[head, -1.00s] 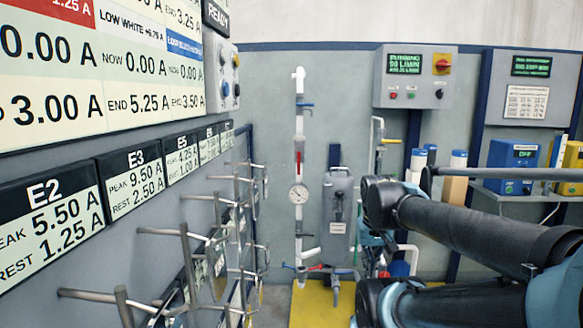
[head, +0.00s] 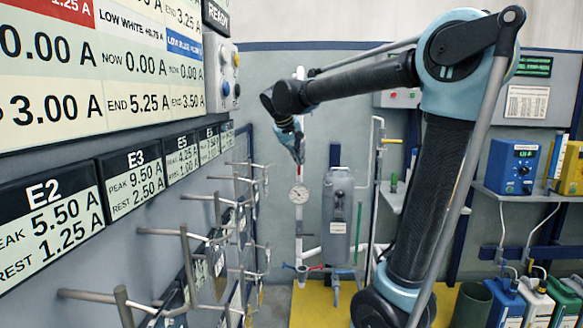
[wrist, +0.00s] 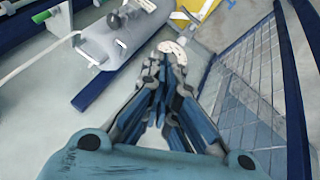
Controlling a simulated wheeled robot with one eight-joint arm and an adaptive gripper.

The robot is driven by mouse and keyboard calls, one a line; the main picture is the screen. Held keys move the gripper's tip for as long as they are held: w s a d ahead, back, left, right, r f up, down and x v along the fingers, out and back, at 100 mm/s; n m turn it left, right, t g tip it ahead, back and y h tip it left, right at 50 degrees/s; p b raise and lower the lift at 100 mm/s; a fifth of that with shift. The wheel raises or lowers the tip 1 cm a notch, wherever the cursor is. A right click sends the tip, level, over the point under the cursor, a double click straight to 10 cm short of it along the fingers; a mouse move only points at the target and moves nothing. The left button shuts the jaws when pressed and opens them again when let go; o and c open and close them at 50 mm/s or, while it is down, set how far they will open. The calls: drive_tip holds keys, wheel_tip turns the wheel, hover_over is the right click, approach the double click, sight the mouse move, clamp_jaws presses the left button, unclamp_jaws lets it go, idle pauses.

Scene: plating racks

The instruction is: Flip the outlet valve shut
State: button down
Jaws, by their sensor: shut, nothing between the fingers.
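A white vertical pipe (head: 299,238) with a round gauge (head: 299,194) stands on the far wall beside a grey canister (head: 337,215). Low on this pipework are a blue lever (head: 288,266) and a red lever (head: 316,267); I cannot tell which is the outlet valve. My gripper (head: 299,160) is shut and empty, pointing down in front of the pipe above the gauge, and hides part of the upper pipe. In the wrist view my shut fingers (wrist: 165,52) overlap the white gauge (wrist: 173,46); contact cannot be told. The canister (wrist: 122,36) shows upper left there.
Hooked rack arms (head: 185,235) stick out from the left panel. A yellow floor platform (head: 310,305) lies below the pipework. Blue and yellow boxes (head: 512,166) sit on a right shelf, with several jugs (head: 536,303) below. The space before the lower pipework is open.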

drive_tip(key=w+a+r+t, duration=0.1)
drive_tip(key=w+a+r, duration=0.1)
drive_tip(key=a, duration=0.7)
drive_tip(key=shift+w+r+n, duration=0.3)
drive_tip(key=shift+w+r, duration=0.1)
drive_tip(key=shift+w, duration=0.5)
drive_tip(key=shift+d, duration=0.1)
drive_tip(key=w+d+f, duration=0.6)
drive_tip(key=w+f, duration=0.1)
drive_tip(key=f, duration=0.1)
drive_tip(key=shift+d+f, duration=0.15)
drive_tip(key=shift+d, duration=0.05)
drive_tip(key=shift+d+h, duration=0.1)
drive_tip(key=shift+h, duration=0.2)
